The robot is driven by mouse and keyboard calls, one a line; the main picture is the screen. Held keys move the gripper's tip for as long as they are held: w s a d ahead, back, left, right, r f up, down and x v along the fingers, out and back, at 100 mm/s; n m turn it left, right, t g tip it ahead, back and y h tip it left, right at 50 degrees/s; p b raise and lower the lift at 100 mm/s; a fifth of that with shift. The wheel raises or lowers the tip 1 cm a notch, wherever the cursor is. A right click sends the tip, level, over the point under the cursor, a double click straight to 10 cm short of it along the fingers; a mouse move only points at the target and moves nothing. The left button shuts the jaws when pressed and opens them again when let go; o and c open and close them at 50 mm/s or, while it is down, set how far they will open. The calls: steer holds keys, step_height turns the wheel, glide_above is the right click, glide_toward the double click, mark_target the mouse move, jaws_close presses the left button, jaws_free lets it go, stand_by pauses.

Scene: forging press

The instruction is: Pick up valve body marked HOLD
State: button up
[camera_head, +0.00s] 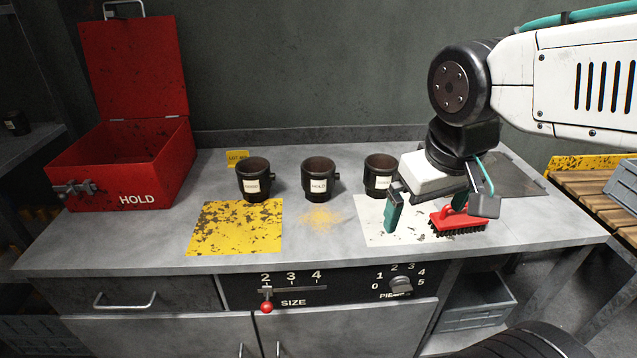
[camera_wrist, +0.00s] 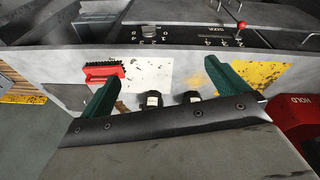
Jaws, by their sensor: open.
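Three dark cup-shaped valve bodies stand upright in a row on the grey bench. The middle valve body (camera_head: 319,180) has a white label that reads HOLD. The left valve body (camera_head: 254,180) and right valve body (camera_head: 380,176) have white labels too small to read surely. My gripper (camera_head: 428,212) is open and empty, in front and to the right of the right valve body, with its teal fingers pointing down. In the wrist view my gripper (camera_wrist: 162,70) shows spread fingers; two dark valve bodies (camera_wrist: 152,102) show partly behind its housing, their markings unreadable.
An open red box marked HOLD (camera_head: 125,170) stands at the left. A yellow worn patch (camera_head: 235,228) and a white patch (camera_head: 385,228) mark the bench. A red brush (camera_head: 458,221) lies near my gripper. A size slider and a dial (camera_head: 400,285) are on the front panel.

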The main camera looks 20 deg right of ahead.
steer(key=w+d+f+t+h, duration=0.1)
steer(key=w+d+t, duration=0.15)
steer(key=w, duration=0.55)
steer(key=w+d+f+t+h, duration=0.15)
steer(key=w+d, duration=0.25)
steer(key=w, duration=0.4)
steer(key=n+t+y, duration=0.4)
steer(key=n+y, duration=0.1)
glide_above(333, 170)
steer(key=s+d, duration=0.4)
steer(key=d, duration=0.3)
step_height(333, 170, down, 5)
steer(key=a+f+y, duration=0.1)
steer(key=w+a+f+n+y, duration=0.1)
steer(key=a+f+y, duration=0.1)
steer(key=a+f+n+y, duration=0.1)
steer(key=y, duration=0.1)
steer(key=shift+w+a+f+t+y, duration=0.25)
steer(key=shift+w+a+t, duration=0.05)
steer(key=shift+w+a, duration=0.1)
steer(key=shift+a+f, duration=0.15)
steer(key=shift+w+a+f+y, duration=0.15)
steer(key=shift+a+y, duration=0.1)
steer(key=shift+y, duration=0.15)
steer(key=x, duration=0.7)
steer(key=shift+a, duration=0.2)
steer(key=c, duration=1.9)
steer(key=shift+c, duration=0.2)
steer(key=shift+r, duration=0.3)
